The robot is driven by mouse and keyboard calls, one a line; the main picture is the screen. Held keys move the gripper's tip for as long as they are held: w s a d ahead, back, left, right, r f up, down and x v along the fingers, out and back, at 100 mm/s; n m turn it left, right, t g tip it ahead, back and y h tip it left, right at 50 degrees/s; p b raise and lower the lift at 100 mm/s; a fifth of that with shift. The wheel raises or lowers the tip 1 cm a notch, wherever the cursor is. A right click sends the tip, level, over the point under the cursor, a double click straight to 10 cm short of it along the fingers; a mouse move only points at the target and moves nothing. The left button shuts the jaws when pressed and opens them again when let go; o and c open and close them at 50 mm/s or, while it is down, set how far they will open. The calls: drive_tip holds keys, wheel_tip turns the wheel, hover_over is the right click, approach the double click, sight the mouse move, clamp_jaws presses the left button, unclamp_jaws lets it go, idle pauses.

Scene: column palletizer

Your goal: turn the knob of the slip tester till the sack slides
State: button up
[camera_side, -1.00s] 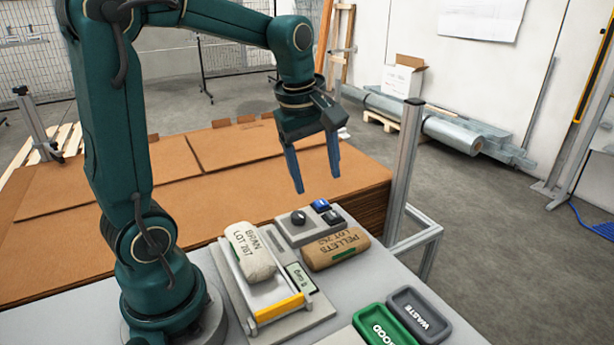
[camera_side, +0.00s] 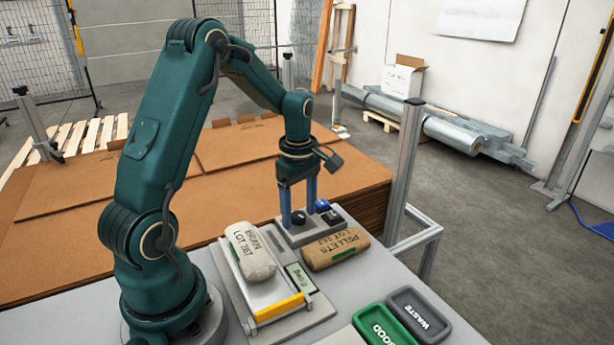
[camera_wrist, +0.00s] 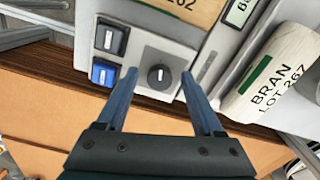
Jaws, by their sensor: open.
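The slip tester's dark round knob (camera_wrist: 159,75) sits on a light grey control panel (camera_wrist: 172,49); in the side view the knob (camera_side: 298,217) shows between the fingers. My gripper (camera_side: 298,220) points down over the panel, open, with its blue fingers on either side of the knob. In the wrist view my gripper (camera_wrist: 158,82) shows a gap between each finger and the knob. The white BRAN sack (camera_side: 250,252) lies on the tester's plate (camera_side: 270,292), toward its back end. A small display (camera_side: 300,277) stands beside the plate; its reading is too small to tell.
A blue button (camera_wrist: 103,74) and a dark button (camera_wrist: 111,39) are beside the knob. The brown PELLETS sack (camera_side: 335,249) lies close in front of the panel. A green GOOD tray (camera_side: 362,318) and a grey WASTE tray (camera_side: 396,300) are at the front right.

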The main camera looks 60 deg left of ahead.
clamp_jaws()
drive_tip(key=shift+m, duration=0.4)
drive_tip(key=m, duration=0.7)
drive_tip(key=shift+s+m, duration=0.1)
drive_tip(key=shift+m, duration=0.2)
drive_tip(key=m, duration=0.3)
drive_tip(key=shift+s+a+m, duration=0.1)
drive_tip(key=shift+m, duration=2)
